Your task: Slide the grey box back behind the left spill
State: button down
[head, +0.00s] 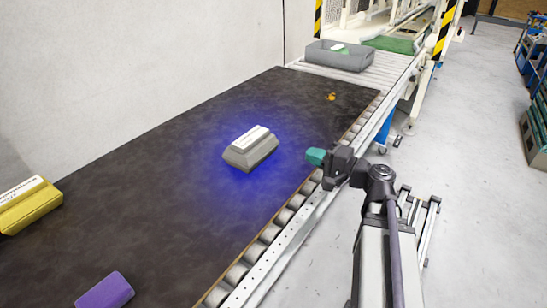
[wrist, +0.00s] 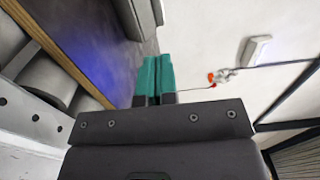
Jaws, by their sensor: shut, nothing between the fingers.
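The grey box (head: 250,150), an egg carton with a white label on top, sits on the dark belt with a blue glow around it. Part of it also shows at the top of the wrist view (wrist: 138,18). A small orange-yellow spill (head: 331,97) lies on the belt farther back and to the right of the box. I see only this one spill. My gripper (head: 316,157) is to the right of the box, near the belt's right edge and apart from the box. Its teal fingers are shut together and empty, as the wrist view shows (wrist: 154,78).
A yellow carton (head: 30,208) and a purple carton (head: 104,293) lie on the belt at the near left. A grey crate (head: 340,60) stands on rollers beyond the belt. A metal roller rail (head: 290,228) runs along the belt's right edge. The belt behind the box is clear.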

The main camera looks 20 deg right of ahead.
aim_at(263, 136)
jog(key=x, duration=1.4)
